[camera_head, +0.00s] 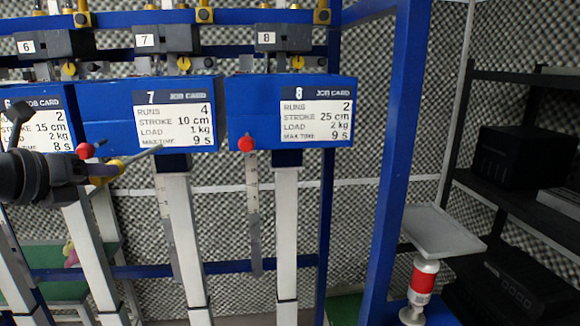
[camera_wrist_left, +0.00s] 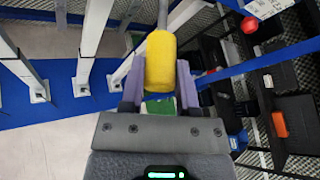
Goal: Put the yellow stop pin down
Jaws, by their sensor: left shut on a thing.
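The yellow stop pin (camera_head: 107,168) is in my left gripper (camera_head: 97,172) at the left of the head view. Its thin metal shaft points right, toward the post under the job 7 box. In the left wrist view the pin's yellow handle (camera_wrist_left: 160,62) stands between the two purple fingers of the gripper (camera_wrist_left: 160,88), and its grey shaft runs away at the top. The gripper is shut on the handle. Whether the shaft touches anything cannot be told. My right gripper is not in view.
Blue boxes with job cards 7 (camera_head: 106,102) and 8 (camera_head: 250,97) hang above pale posts. Red knobs (camera_head: 246,144) sit below them. A grey tray (camera_head: 443,232) on a red-banded stand is at right, beside a blue upright (camera_head: 400,130). Dark shelves (camera_head: 520,80) stand far right.

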